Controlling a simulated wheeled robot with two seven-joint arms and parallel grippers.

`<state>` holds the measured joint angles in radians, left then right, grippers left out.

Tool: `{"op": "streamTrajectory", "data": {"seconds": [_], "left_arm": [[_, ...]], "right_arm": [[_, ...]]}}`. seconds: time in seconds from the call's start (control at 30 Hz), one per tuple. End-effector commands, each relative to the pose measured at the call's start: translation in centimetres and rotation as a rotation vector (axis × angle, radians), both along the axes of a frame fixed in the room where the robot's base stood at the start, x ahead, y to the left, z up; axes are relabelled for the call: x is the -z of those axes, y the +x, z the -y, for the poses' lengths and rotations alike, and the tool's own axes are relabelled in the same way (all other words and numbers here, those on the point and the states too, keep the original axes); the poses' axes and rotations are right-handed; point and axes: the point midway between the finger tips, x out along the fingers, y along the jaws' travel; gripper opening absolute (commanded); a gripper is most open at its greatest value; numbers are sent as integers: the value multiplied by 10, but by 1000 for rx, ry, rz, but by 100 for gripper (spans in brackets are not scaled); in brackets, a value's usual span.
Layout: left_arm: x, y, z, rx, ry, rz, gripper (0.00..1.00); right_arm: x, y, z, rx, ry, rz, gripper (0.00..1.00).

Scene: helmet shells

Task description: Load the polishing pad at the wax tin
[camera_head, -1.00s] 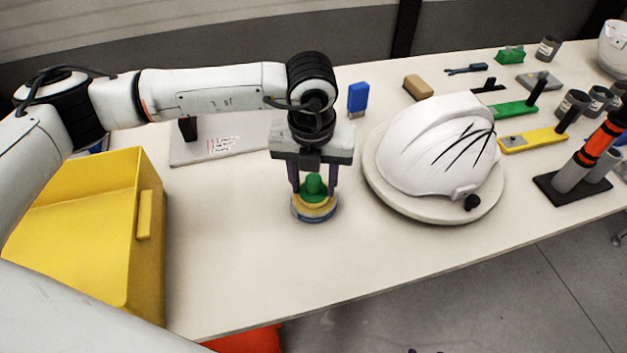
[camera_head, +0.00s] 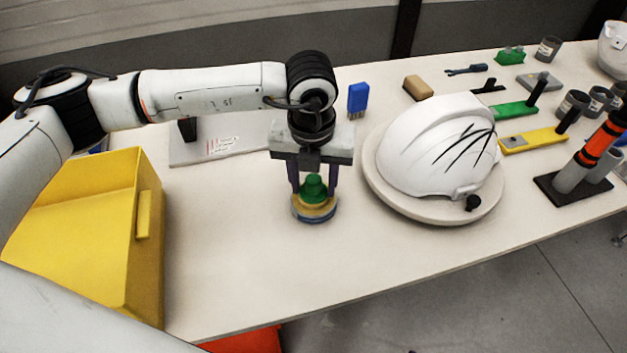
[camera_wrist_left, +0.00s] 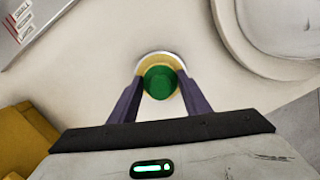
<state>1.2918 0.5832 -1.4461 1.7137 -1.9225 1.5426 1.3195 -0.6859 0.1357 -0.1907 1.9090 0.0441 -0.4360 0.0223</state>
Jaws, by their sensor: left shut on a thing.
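The polishing pad shows as a green knobbed piece (camera_head: 313,188) between the fingers of my left gripper (camera_head: 315,190), which is shut on it. Below it is the round wax tin (camera_head: 318,218), with a yellow surface and a blue side, on the table. The pad is upright over the yellow surface; whether it touches is hard to tell. In the left wrist view the green pad (camera_wrist_left: 160,82) sits between the two fingertips, with a yellow ring and pale rim of the tin (camera_wrist_left: 158,56) around it. My right gripper is not in view.
A white helmet shell (camera_head: 430,150) with black scratch lines sits on a round stand (camera_head: 385,198) right of my gripper. A yellow bin (camera_head: 148,270) stands at the left. The front table is clear.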

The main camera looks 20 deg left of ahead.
Motion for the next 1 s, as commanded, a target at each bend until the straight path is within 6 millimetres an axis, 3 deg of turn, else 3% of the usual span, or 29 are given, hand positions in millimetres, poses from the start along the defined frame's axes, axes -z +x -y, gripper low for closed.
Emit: {"op": "streamTrajectory", "data": {"seconds": [0.27, 1.0], "left_arm": [[-5, -1, 0, 1, 1, -4, 26], [-66, 0, 0, 0, 1, 0, 26]], "right_arm": [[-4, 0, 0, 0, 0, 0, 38], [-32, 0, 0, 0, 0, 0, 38]]}}
